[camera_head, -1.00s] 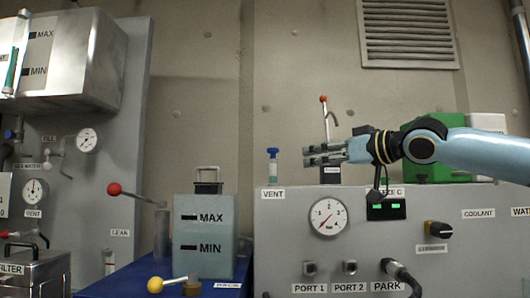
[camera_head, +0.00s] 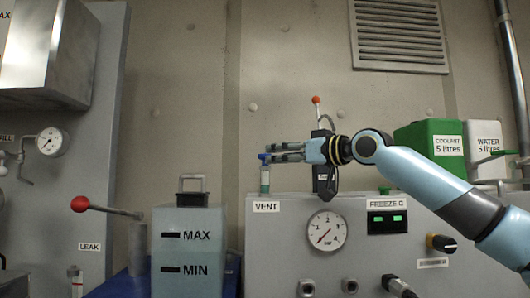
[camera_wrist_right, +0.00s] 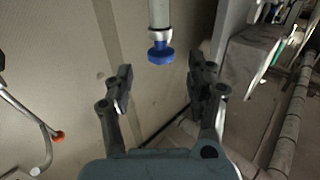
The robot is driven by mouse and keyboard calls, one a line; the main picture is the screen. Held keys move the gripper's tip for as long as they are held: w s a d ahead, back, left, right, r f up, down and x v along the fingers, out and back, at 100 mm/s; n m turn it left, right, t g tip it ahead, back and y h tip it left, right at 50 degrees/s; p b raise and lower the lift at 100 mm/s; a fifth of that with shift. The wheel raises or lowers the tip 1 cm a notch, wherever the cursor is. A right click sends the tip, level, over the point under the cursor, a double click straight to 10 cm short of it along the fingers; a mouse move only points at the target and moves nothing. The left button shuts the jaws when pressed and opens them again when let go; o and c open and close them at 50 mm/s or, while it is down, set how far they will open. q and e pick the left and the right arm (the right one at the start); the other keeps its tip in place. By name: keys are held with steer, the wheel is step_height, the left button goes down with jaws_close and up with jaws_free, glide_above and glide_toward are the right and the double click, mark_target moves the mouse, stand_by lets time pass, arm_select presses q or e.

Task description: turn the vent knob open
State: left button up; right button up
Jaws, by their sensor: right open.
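The vent knob (camera_head: 264,157) is small and blue, on top of a pale upright stem above the VENT label (camera_head: 266,207). It also shows in the right wrist view as a round blue knob (camera_wrist_right: 160,53) at the end of a pale tube. My right gripper (camera_head: 270,152) comes in from the right at knob height, its fingertips at or very near the knob. In the wrist view, the two fingers (camera_wrist_right: 160,72) are spread apart, with the knob between their lines just ahead of the tips. Contact is not visible. My left gripper is out of view.
A pressure gauge (camera_head: 326,230) and a display with green lights (camera_head: 387,222) sit on the grey panel below my arm. An upright red-tipped lever (camera_head: 316,100) stands behind the gripper. A grey MAX/MIN tank (camera_head: 187,252) stands left of the knob.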

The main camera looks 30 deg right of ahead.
steer(key=p+x, duration=0.1)
steer(key=x, duration=0.4)
steer(key=shift+a, duration=0.1)
steer(key=shift+w+a, duration=0.15)
steer(key=shift+w, duration=0.35)
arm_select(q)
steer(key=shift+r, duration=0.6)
